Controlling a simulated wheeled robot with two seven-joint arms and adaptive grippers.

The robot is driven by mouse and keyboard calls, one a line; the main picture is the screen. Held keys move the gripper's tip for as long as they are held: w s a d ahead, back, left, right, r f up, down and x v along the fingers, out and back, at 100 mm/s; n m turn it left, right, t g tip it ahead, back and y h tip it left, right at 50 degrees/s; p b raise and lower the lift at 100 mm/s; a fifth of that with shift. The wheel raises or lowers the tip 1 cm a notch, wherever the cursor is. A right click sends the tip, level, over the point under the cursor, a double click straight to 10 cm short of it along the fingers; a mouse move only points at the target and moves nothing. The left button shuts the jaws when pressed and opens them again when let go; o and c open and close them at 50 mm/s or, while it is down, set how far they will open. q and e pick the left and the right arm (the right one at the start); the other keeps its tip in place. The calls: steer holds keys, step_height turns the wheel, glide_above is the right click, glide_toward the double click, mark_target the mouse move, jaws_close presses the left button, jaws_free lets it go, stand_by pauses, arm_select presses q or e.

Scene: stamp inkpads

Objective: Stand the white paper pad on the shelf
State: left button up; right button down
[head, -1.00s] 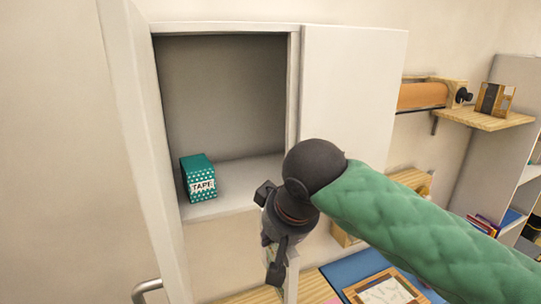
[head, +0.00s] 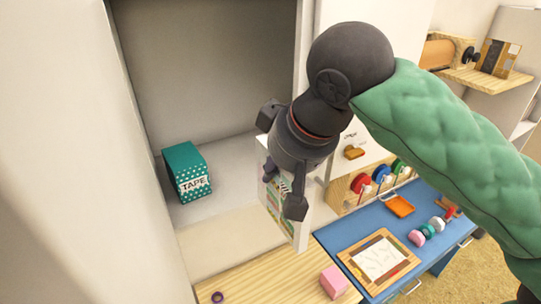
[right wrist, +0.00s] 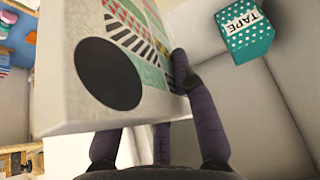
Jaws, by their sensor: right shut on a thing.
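The white paper pad (head: 274,208) is in my right gripper (head: 283,190), at the right front edge of the open cabinet's shelf (head: 222,140). In the right wrist view the pad (right wrist: 62,70) is large, with a black circle and coloured patterned strips on its cover. My right gripper is shut on it, and a dark finger (right wrist: 180,75) lies against its cover. In the head view the gripper partly covers the pad. I cannot tell whether the pad touches the shelf. My left gripper is not in view.
A teal TAPE box (head: 187,172) stands on the shelf left of the pad; the shelf between them is clear. The cabinet door (head: 75,150) stands open on the left. Below right are a blue mat (head: 345,232), a framed picture (head: 378,262) and a pink block (head: 333,281).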

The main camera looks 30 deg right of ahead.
steer(key=w, duration=0.5)
steer(key=shift+w+d, duration=0.15)
steer(key=shift+w, duration=0.1)
steer(key=shift+w+d+f, duration=0.1)
steer(key=shift+w+f, duration=0.1)
steer(key=shift+w, duration=1.05)
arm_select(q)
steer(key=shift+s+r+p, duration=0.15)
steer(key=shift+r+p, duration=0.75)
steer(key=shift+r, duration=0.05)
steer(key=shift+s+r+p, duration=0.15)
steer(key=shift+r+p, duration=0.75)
arm_select(e)
steer(key=w+f, duration=0.2)
steer(key=w, duration=1.1)
steer(key=shift+d, duration=0.35)
